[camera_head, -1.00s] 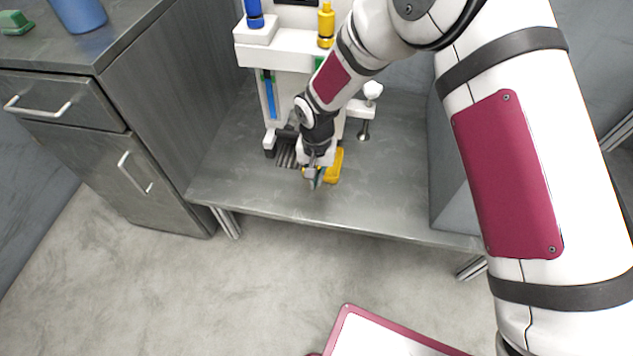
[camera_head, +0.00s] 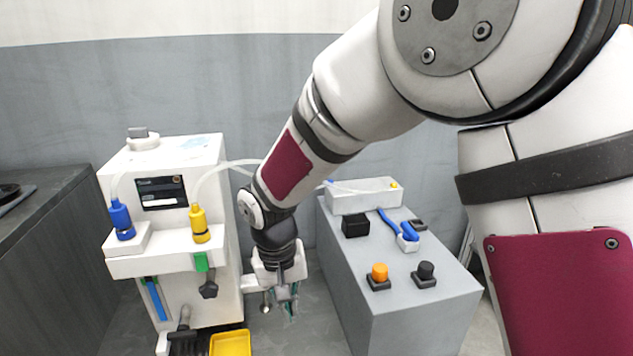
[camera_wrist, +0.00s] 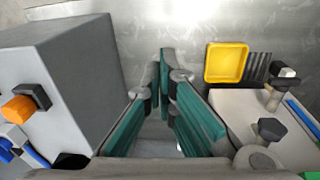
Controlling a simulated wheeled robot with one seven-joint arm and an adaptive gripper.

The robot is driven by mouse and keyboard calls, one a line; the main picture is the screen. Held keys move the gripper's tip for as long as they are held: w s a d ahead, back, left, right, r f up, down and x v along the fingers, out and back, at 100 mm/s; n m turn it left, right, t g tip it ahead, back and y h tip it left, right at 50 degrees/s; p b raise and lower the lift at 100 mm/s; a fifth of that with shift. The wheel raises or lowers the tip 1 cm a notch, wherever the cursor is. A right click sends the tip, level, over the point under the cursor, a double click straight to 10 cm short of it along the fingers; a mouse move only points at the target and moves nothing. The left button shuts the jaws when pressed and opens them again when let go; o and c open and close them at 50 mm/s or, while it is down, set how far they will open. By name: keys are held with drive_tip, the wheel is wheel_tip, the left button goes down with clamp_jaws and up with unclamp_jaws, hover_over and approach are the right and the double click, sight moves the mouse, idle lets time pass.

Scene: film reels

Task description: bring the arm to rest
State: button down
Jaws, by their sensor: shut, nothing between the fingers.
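My gripper (camera_head: 287,300) is shut and empty, pointing down between the white machine and the grey box. It also shows in the wrist view (camera_wrist: 164,62), with its green-padded fingers together. The white machine (camera_head: 170,245) stands to its left, with a blue bottle (camera_head: 121,220) and a yellow bottle (camera_head: 199,224) on its ledge. A yellow tray (camera_head: 231,344) lies low in front of the machine, apart from my gripper. In the wrist view the tray (camera_wrist: 227,63) looks empty.
The grey box (camera_head: 395,290) stands close to the right of my gripper, with an orange knob (camera_head: 378,272), a black knob (camera_head: 426,270) and a white unit (camera_head: 364,196) on top. A dark cabinet (camera_head: 45,240) is at the left. Bare metal tabletop (camera_wrist: 185,25) shows in the wrist view.

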drive_tip(key=s+d+r+m, duration=0.1)
drive_tip(key=s+d+r, duration=0.55)
drive_tip(key=d, duration=0.25)
drive_tip(key=s+d+r, duration=0.5)
drive_tip(key=d+r, duration=0.3)
drive_tip(key=s+d+r+m+y, duration=0.1)
drive_tip(key=s+d, duration=0.3)
drive_tip(key=s, duration=0.6)
drive_tip(key=s+d+r, duration=0.1)
drive_tip(key=s+d, duration=0.2)
drive_tip(key=s, duration=0.6)
wheel_tip(320, 180, up, 31)
drive_tip(key=t+p, duration=0.3)
drive_tip(key=p, duration=2.6)
drive_tip(key=shift+d+t+p, duration=0.3)
drive_tip(key=shift+d+p, duration=0.05)
drive_tip(key=shift+w+a, duration=0.1)
